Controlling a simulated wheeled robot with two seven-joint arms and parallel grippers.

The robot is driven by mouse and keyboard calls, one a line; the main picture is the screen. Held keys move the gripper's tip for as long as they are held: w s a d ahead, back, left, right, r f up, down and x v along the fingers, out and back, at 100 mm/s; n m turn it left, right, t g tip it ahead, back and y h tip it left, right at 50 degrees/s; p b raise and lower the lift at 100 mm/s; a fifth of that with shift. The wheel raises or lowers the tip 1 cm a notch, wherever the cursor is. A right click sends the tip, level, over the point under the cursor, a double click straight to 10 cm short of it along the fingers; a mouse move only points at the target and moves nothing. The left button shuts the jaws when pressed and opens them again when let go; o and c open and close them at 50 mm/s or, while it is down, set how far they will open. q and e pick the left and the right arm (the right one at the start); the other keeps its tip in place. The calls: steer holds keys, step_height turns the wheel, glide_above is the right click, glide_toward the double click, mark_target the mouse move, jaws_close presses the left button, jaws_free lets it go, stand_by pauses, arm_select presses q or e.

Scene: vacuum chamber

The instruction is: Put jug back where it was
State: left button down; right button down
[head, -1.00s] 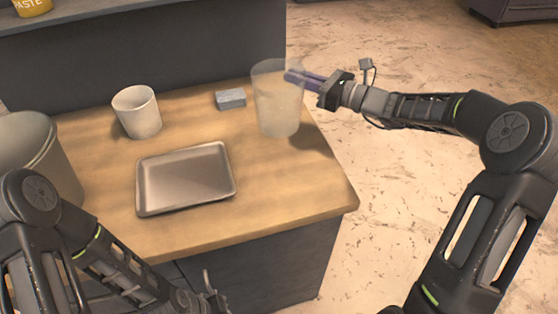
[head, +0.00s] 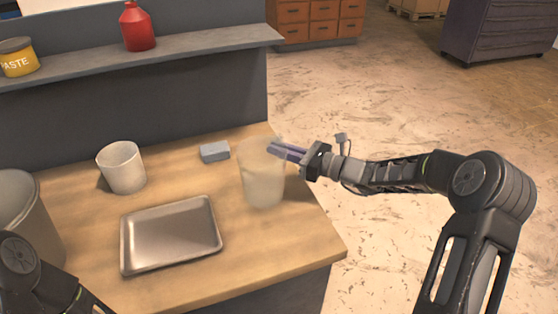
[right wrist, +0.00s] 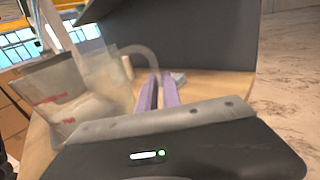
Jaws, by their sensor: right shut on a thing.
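The jug (head: 262,178) is a tall, translucent, cloudy vessel near the right edge of the wooden worktop. It stands upright in the head view; I cannot tell whether its base touches the wood. My right gripper (head: 274,149) reaches in from the right and is shut on the jug near its upper right side. In the right wrist view the purple fingers (right wrist: 158,94) are close together beside the jug (right wrist: 108,80), whose curved handle shows above them. The exact grip is blurred there. My left gripper is out of view; only part of its arm shows at bottom left.
A metal tray (head: 171,236) lies left of the jug. A white cup (head: 122,167) and a small grey block (head: 214,152) stand behind it. A large grey bucket (head: 28,215) is at far left. A shelf (head: 190,50) holds a red bottle (head: 137,27) and yellow paste tub (head: 18,57).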

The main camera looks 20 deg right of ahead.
steer(key=shift+f, duration=1.85)
steer(key=c, duration=1.5)
jaws_free()
steer(key=shift+c, duration=0.2)
steer(key=b+v, duration=0.1)
steer(key=v, duration=1.1)
